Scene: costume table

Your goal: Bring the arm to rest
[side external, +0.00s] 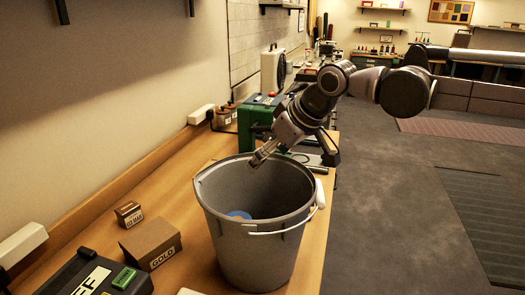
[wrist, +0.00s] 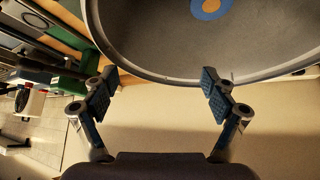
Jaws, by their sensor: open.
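My gripper (side external: 262,152) is open and hangs over the far rim of a grey bucket (side external: 258,250) in the side external view. My arm reaches in from the upper right. In the wrist view my gripper (wrist: 163,80) shows two spread fingers with blue pads and nothing between them. The bucket (wrist: 160,40) fills the top of that view, with its rim close to the fingertips. I cannot tell whether a fingertip touches the rim. A blue round thing (side external: 239,215) lies inside the bucket; from above it shows a blue ring with an orange centre (wrist: 212,7).
A box marked GOLD (side external: 151,243), a smaller box (side external: 128,213) and a dark case (side external: 95,276) stand on the wooden table left of the bucket. A green machine (side external: 257,120) stands behind it. The bucket's handle (side external: 285,230) hangs at its right. Open floor lies to the right.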

